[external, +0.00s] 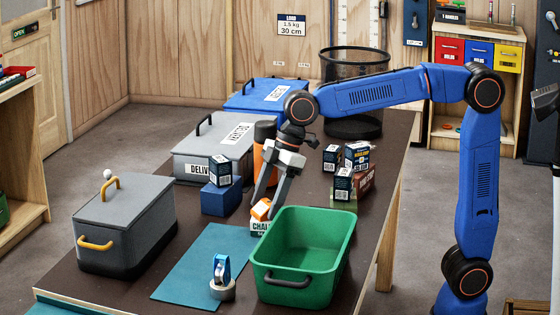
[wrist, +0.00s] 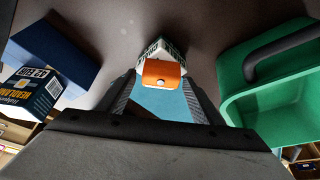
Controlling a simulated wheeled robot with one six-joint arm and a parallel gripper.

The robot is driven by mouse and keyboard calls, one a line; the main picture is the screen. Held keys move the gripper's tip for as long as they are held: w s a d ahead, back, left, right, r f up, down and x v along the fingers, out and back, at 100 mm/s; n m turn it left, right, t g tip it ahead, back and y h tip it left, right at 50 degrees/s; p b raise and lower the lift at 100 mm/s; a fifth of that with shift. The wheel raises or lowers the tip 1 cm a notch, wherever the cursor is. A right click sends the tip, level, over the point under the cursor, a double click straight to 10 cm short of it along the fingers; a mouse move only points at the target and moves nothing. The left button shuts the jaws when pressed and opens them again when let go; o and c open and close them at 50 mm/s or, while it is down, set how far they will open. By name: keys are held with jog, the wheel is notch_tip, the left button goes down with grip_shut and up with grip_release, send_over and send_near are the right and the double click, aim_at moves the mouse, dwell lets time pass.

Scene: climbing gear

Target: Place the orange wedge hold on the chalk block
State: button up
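The orange wedge hold (external: 261,209) is between the fingertips of my gripper (external: 264,206). In the wrist view the block (wrist: 161,47) shows just beyond the wedge. The wedge is at the block's top; I cannot tell whether they touch.
The green crate (external: 333,247) stands close on the right. A blue box (external: 221,199) with a small carton on it is at the left. A teal mat (external: 195,265) with a tape roll lies in front. A grey cooler, delivery boxes, an orange cylinder and small cartons stand around.

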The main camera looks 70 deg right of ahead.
jog(key=v, duration=1.2)
jog(key=shift+r, duration=0.15)
jog(key=s+d+m, duration=0.1)
jog(key=s+d, duration=0.1)
jog(key=s, duration=0.3)
jog(key=s+d+m+g, duration=0.1)
jog(key=s+m, duration=0.1)
jog(key=s, duration=0.2)
jog(key=s+d+r+m+g, duration=0.1)
jog(key=s+d+m, duration=0.1)
jog(key=s, duration=0.3)
jog(key=shift+s+d+y, duration=0.3)
jog(key=shift+s+y, duration=0.05)
jog(key=shift+y, duration=0.05)
jog(key=s+d+f+m, duration=0.2)
jog(key=s+m, duration=0.1)
jog(key=s, duration=0.5)
jog(key=s+d+f+t+h, duration=0.1)
jog(key=s+d+f, duration=0.1)
jog(key=d+f, duration=0.3)
jog(key=s+d+f+t+h, duration=0.1)
jog(key=d+f, duration=0.3)
jog(key=f, duration=0.6)
jog(key=s+d+f+m+t+h, duration=0.1)
jog(key=s+d+f, duration=0.3)
jog(key=f, duration=0.4)
jog(key=shift+d+t+h, duration=0.3)
jog(key=shift+d+h, duration=0.2)
jog(key=shift+d, duration=0.3)
